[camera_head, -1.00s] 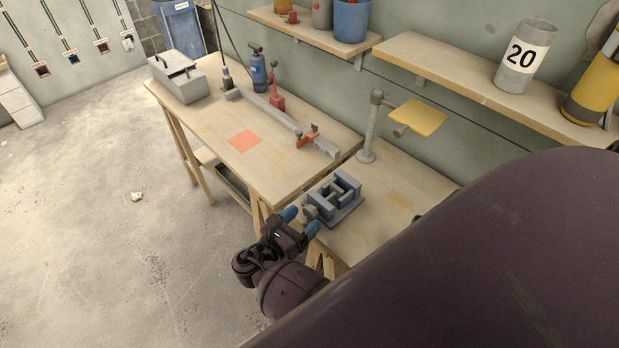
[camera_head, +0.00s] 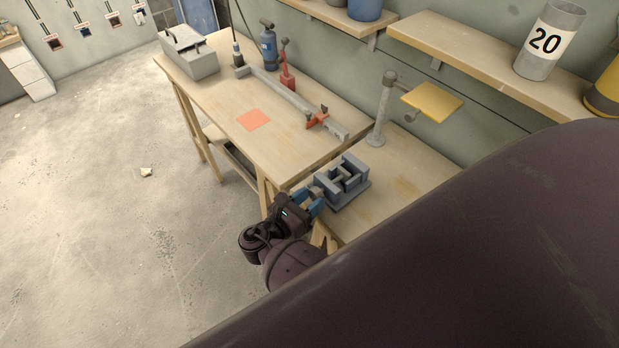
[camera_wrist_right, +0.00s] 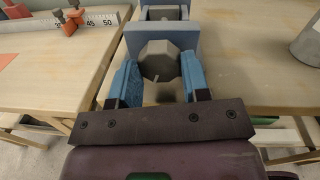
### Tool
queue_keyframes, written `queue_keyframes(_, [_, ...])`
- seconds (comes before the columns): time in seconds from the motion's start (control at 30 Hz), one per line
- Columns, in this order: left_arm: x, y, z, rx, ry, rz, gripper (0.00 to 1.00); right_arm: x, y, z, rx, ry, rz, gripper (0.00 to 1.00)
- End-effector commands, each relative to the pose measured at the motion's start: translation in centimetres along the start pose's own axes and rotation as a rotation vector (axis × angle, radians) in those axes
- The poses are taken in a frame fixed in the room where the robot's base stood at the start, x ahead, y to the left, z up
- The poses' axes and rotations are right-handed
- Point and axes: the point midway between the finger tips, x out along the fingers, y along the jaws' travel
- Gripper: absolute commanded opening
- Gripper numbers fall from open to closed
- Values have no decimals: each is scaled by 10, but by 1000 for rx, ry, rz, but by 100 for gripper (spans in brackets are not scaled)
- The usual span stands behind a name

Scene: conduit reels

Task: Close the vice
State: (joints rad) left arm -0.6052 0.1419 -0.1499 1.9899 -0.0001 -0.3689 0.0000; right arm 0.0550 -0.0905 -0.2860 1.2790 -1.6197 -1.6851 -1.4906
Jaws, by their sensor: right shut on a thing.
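The grey-blue vice (camera_head: 343,181) sits on the right-hand bench in the head view, near the bench's front left edge. In the right wrist view its body (camera_wrist_right: 200,40) is at the top, with an octagonal grey knob (camera_wrist_right: 159,61) facing me. A gap between the vice jaws shows in the head view. My right gripper (camera_head: 308,199) is at the front of the vice. Its two blue fingers (camera_wrist_right: 156,80) stand on either side of the knob and are shut on it. My left gripper is not in view.
The left bench (camera_head: 215,100) holds a grey toolbox (camera_head: 193,57), a blue bottle (camera_head: 268,45), a long rail with red clamps (camera_head: 300,104) and an orange square (camera_head: 254,120). A post with a yellow plate (camera_head: 432,105) stands behind the vice. My dark arm covers the lower right.

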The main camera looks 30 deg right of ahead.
Motion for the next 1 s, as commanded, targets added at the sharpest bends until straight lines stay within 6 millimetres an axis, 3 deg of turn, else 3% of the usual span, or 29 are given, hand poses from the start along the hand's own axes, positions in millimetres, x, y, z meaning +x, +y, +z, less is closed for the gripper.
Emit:
queue_keyframes(0.27, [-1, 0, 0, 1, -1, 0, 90, 0, 0, 0, 67, -5, -1, 19])
queue_keyframes(1.0, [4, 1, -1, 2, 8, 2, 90, 1, 0, -1, 550, -38, -7, 19])
